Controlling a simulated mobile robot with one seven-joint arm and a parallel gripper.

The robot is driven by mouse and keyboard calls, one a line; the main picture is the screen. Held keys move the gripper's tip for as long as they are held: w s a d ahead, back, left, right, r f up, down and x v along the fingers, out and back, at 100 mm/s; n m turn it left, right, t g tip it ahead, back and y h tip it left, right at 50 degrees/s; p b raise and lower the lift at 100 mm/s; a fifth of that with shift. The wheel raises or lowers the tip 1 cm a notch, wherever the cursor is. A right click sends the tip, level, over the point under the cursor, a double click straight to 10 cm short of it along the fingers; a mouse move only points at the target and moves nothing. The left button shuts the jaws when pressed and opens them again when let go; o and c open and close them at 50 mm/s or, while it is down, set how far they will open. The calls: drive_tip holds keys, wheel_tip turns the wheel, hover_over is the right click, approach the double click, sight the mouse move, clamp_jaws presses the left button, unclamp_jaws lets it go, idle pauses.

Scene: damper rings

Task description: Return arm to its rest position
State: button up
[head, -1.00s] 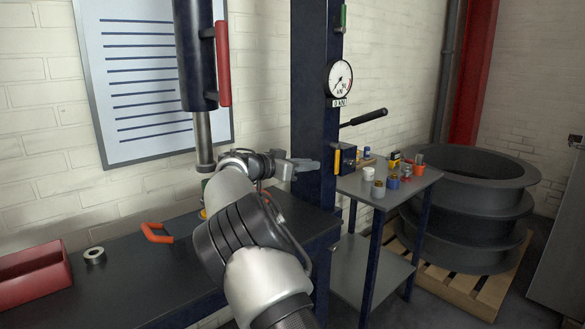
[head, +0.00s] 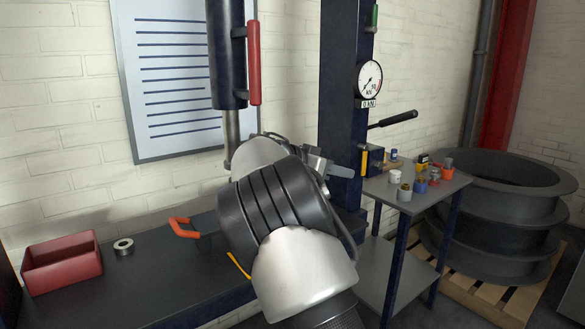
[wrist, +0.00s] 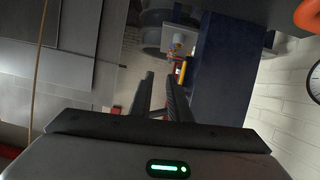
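My arm (head: 285,215) reaches up in front of the dark bench in the head view, with its elbow bent close to the camera. My gripper (head: 345,170) is small and partly hidden behind the arm, pointing right in front of the dark blue press column (head: 345,75). In the wrist view my gripper (wrist: 160,90) shows two dark fingers with a narrow gap between them and nothing held. The fingers are apart from the things beyond them.
A red bin (head: 62,265), a metal ring (head: 123,247) and an orange handle (head: 184,228) are on the bench (head: 160,285). A side table (head: 435,190) carries several small containers. Large dark rings (head: 495,215) are stacked on a pallet (head: 470,298) at right.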

drive_tip(key=s+d+f+n+g+y, duration=0.1)
drive_tip(key=s+d+y, duration=0.2)
drive_tip(key=s, duration=0.6)
drive_tip(key=s+d+n+g+y, duration=0.2)
drive_tip(key=s+d+y, duration=0.15)
drive_tip(key=s, duration=0.45)
drive_tip(key=s+a+f+n+t+y, duration=0.1)
drive_tip(key=s+a+f+n+y, duration=0.15)
drive_tip(key=s, duration=0.65)
drive_tip(key=s+a+f+n+y, duration=0.1)
drive_tip(key=s+a+n, duration=0.25)
drive_tip(key=s, duration=0.55)
drive_tip(key=s+a+f+n+t+y, duration=0.1)
drive_tip(key=s+a+f+n+y, duration=0.15)
drive_tip(key=s, duration=0.65)
wheel_tip(320, 180, up, 22)
drive_tip(key=a+p, duration=0.1)
drive_tip(key=p, duration=2)
drive_tip(key=shift+s+r+h+p, duration=0.25)
drive_tip(key=shift+s+h+p, duration=0.1)
drive_tip(key=shift+s+p, duration=0.05)
